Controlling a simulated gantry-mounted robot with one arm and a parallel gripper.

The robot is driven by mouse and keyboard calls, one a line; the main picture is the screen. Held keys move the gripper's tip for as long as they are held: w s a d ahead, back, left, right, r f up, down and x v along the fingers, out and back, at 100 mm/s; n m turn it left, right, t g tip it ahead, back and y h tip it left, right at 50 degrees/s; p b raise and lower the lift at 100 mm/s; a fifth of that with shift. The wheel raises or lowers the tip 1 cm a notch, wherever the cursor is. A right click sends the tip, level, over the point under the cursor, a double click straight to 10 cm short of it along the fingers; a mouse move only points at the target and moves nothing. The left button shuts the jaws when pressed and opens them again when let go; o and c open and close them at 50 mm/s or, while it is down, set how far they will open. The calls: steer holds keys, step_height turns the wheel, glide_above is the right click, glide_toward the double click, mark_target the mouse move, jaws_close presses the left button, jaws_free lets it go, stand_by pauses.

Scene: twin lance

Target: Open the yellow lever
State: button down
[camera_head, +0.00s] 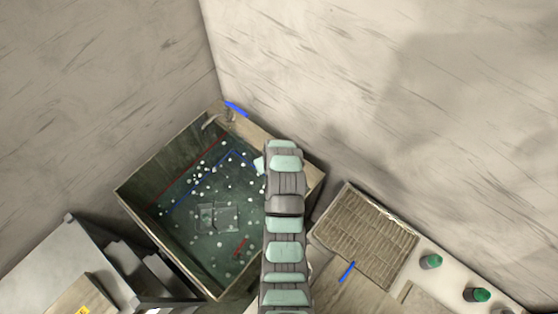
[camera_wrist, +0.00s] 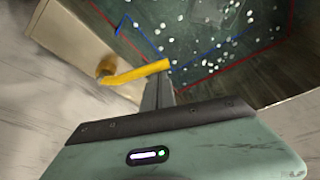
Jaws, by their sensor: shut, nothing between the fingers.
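The yellow lever (camera_wrist: 138,73) shows in the wrist view, reaching right from a round mount on a beige block (camera_wrist: 72,32). My gripper (camera_wrist: 159,82) is shut and empty, its dark fingers close together. The fingertips are at the lever's free right end and overlap it in the picture; I cannot tell whether they touch. In the head view my arm covers this area, and the lever and my fingertips cannot be made out.
An open bin (camera_head: 150,203) with a dark green, white-specked inside stands left of my arm. A blue lever (camera_head: 236,109) is at its back corner, and another blue piece (camera_head: 347,271) is at the right. Green knobs (camera_head: 431,262) line a counter. Walls rise behind.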

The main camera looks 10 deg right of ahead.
steer(key=shift+s+d, duration=0.1)
steer(key=shift+s, duration=0.25)
steer(key=shift+d, duration=0.1)
stand_by(0.3)
steer(key=w+a+b, duration=0.1)
steer(key=w+a, duration=0.1)
steer(key=w, duration=0.1)
steer(key=v, duration=1)
steer(key=shift+w+d+r+b, duration=0.25)
steer(key=shift+r+b, duration=0.1)
steer(key=shift+r, duration=0.05)
